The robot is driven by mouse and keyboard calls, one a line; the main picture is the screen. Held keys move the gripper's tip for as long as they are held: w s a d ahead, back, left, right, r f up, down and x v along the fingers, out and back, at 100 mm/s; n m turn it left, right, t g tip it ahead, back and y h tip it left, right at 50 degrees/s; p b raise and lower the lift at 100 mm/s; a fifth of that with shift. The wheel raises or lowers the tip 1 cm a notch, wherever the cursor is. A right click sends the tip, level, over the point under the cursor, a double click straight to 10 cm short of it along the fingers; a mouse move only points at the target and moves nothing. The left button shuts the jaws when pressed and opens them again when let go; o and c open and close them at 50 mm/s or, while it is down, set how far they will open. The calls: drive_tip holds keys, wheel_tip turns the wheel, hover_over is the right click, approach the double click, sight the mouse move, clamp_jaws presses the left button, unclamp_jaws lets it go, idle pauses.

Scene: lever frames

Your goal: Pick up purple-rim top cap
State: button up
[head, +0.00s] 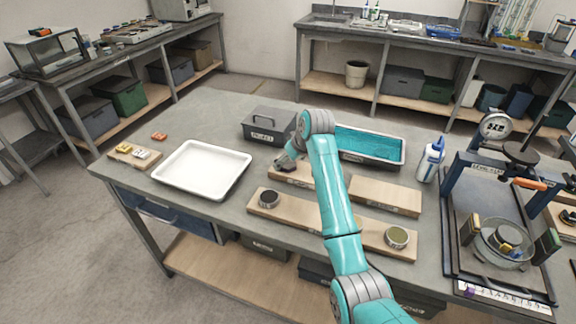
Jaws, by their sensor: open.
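My teal arm reaches across the table, and my gripper (286,165) is low over a small wooden board (304,181) in the middle. A small dark purplish piece (287,168), perhaps the purple-rim top cap, shows right at the fingertips, on or just above that board. The gripper is open; I cannot tell whether its fingers are around the piece or touching it. My gripper and arm hide part of the board. A small purple item (469,291) also lies at the front of the dark tray on the right.
A white tray (202,169) lies left of my gripper. A grey box (268,126) and a teal-lined bin (368,144) stand behind it. A long board in front carries two round containers (269,198) (397,238). A blue-framed stand (455,165) and a bottle (431,159) are at right.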

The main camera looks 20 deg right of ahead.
drive_tip(key=shift+w+f, duration=0.15)
drive_tip(key=shift+f, duration=0.1)
drive_tip(key=c, duration=1.5)
